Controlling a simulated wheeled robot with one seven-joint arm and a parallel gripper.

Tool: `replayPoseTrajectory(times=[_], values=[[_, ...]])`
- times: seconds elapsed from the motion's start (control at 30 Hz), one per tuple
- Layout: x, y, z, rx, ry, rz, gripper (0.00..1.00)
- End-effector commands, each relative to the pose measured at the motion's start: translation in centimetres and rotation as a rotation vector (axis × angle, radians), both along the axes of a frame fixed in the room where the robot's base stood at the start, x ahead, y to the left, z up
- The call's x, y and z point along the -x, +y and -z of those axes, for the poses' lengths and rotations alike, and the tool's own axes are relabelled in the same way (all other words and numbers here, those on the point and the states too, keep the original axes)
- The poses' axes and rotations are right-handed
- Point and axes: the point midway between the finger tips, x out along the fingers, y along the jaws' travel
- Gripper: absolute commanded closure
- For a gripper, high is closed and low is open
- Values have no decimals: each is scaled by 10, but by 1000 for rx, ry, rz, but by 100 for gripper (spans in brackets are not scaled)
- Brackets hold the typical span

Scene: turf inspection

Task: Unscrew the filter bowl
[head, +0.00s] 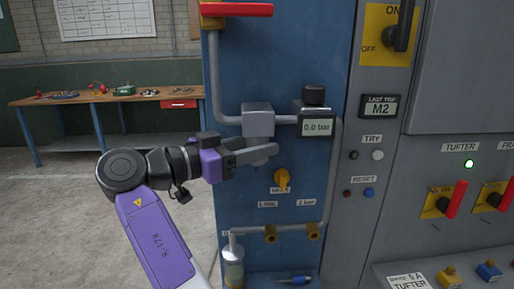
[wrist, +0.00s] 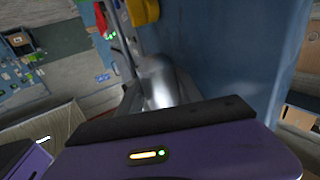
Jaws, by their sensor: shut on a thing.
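The filter bowl (head: 262,158) is a grey rounded piece just under the square grey filter head (head: 258,121) on the blue panel. My gripper (head: 258,150) reaches in from the left, its grey fingers shut on the bowl and hiding most of it. In the wrist view a shiny grey rounded surface, apparently the bowl (wrist: 160,82), lies beyond the dark edge of my gripper. I cannot tell how far the bowl is turned in the head.
A display (head: 317,127) reads 0.0 bar. A yellow valve knob (head: 282,178) sits just below right of my gripper. A clear cylinder (head: 233,265) and blue screwdriver (head: 295,280) are low on the panel. Switch cabinets stand right; a workbench (head: 110,97) stands behind left.

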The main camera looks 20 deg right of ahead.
Motion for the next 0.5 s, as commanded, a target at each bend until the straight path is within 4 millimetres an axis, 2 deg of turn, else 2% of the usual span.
replayPoseTrajectory(times=[0.5], values=[[0, -2, 4, -4, -2, 308, 100]])
